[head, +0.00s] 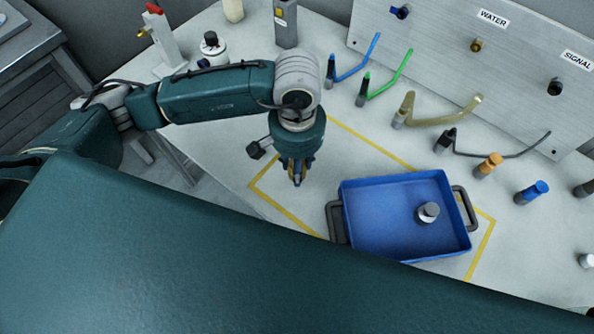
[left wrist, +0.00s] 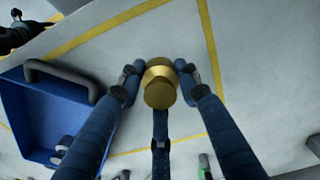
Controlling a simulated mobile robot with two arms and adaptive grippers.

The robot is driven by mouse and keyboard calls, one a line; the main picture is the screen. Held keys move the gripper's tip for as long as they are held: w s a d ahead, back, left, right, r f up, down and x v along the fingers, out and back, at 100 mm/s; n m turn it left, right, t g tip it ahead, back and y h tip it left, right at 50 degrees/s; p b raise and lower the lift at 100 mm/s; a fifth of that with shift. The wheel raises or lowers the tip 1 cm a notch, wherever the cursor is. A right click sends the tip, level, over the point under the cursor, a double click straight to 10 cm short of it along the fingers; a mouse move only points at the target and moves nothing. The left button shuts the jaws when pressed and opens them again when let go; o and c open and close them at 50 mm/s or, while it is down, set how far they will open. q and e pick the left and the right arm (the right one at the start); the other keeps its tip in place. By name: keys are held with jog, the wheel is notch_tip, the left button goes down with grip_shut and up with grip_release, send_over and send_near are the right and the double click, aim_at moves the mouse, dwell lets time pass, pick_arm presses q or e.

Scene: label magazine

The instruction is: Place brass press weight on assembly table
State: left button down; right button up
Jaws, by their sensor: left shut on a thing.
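The brass press weight (left wrist: 160,84), a small gold cylinder with a narrower waist, is between the blue fingers of my left gripper (left wrist: 159,80) in the left wrist view. The fingers are shut on it from the sides, with one more finger below it in the picture. In the head view my left gripper (head: 296,178) points down over the left part of the yellow-outlined area on the assembly table (head: 345,165). There the weight is mostly hidden by the fingers. I cannot tell whether it touches the table. My right gripper is not in view.
A blue tray (head: 373,232) with dark handles stands right of my left gripper and holds a small metal cylinder (head: 428,212). Several hoses and plugs, including an orange one (head: 488,165), lie before a grey panel (head: 440,45). The outlined area left of the tray is clear.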

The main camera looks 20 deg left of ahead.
pick_arm(q)
notch_tip(320, 180, down, 4)
jog(key=shift+s+r+p, duration=0.1)
jog(key=shift+r+p, duration=0.15)
jog(key=shift+p, duration=0.1)
jog(key=shift+f, duration=0.2)
jog(key=shift+f+b, duration=0.15)
jog(key=shift+b, duration=0.15)
jog(key=c, duration=1.2)
grip_release()
